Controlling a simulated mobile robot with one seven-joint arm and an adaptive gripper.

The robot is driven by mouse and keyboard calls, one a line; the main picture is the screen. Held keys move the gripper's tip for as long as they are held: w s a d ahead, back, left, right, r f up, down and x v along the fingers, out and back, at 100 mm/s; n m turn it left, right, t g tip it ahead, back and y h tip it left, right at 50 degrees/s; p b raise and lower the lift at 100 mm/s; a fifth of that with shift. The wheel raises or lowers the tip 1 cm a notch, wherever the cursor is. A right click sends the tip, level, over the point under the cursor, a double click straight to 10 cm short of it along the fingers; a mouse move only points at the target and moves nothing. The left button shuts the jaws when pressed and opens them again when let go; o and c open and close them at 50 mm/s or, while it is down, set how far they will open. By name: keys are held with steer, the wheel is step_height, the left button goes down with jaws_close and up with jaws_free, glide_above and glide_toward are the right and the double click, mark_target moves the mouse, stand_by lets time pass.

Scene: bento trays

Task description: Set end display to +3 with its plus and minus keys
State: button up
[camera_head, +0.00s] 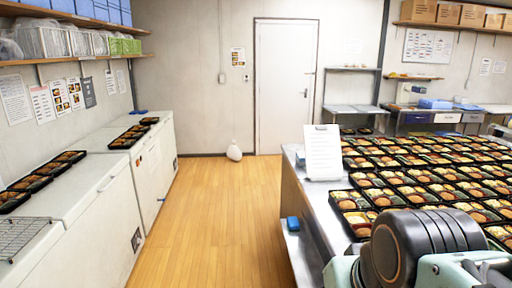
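I cannot make out a readable display or plus and minus keys. White chest units line the left wall; the near one (95,215) has a small dark panel (137,240) low on its front. The far one (150,165) has a small dark panel (176,164) near its far end. Both panels are too small to read, and I cannot tell whether either is the end display. My arm's dark joint and pale green links are at the bottom right, in front of the tray table. My gripper is not visible.
The wooden floor (210,215) is clear down the middle. A steel table (325,195) at right holds many bento trays and a white sign (322,152).

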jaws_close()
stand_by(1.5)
